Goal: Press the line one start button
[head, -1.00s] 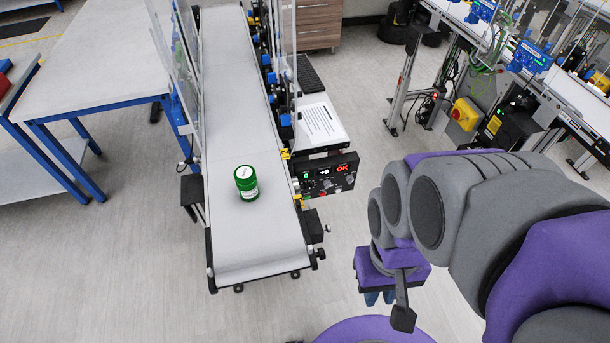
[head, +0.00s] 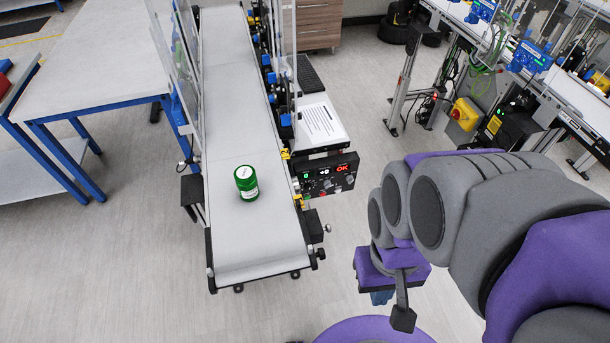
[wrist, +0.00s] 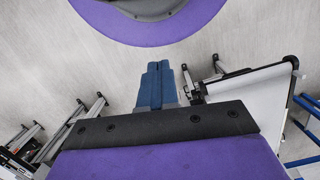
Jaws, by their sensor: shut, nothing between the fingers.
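A small black control panel (head: 326,178) is fixed to the right side of the near conveyor. Its lit display reads "OK" in red, with smaller figures beside it, and small knobs or buttons sit below. I cannot tell which one is the line one start button. My gripper (head: 381,298) hangs low to the right of the panel, well apart from it, fingers pointing down. In the wrist view its blue fingers (wrist: 155,85) are together and empty.
A white table (head: 95,60) is on the left. Another conveyor line with a yellow box (head: 465,113) is at the upper right. Floor is clear between them.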

